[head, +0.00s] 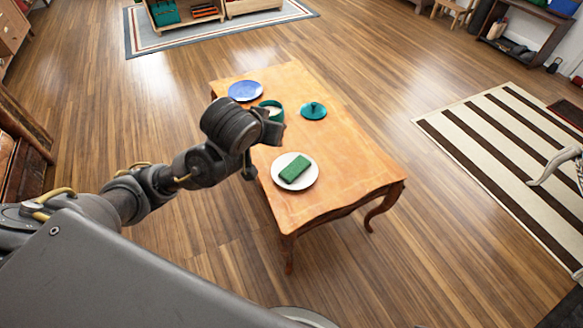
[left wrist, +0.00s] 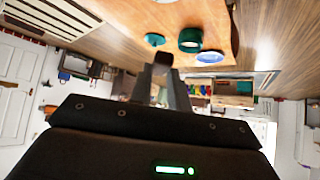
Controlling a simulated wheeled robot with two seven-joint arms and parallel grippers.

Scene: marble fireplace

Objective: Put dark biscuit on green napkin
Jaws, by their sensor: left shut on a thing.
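The green napkin (head: 294,168) is a folded green block lying on a white plate (head: 279,180) near the front of the wooden table. My left gripper (head: 249,172) hangs above the table's left edge, left of the white plate and apart from it. In the left wrist view its fingers (left wrist: 165,72) are shut on a small dark piece at their tips, which looks like the dark biscuit (left wrist: 162,57). The biscuit is hard to make out in the head view. My right gripper is not in view.
On the wooden table (head: 345,165), a blue plate (head: 245,91), a green pot (head: 277,108) and a teal lid (head: 313,110) stand toward the back. The table's right side is clear. A striped rug (head: 500,135) lies on the floor to the right.

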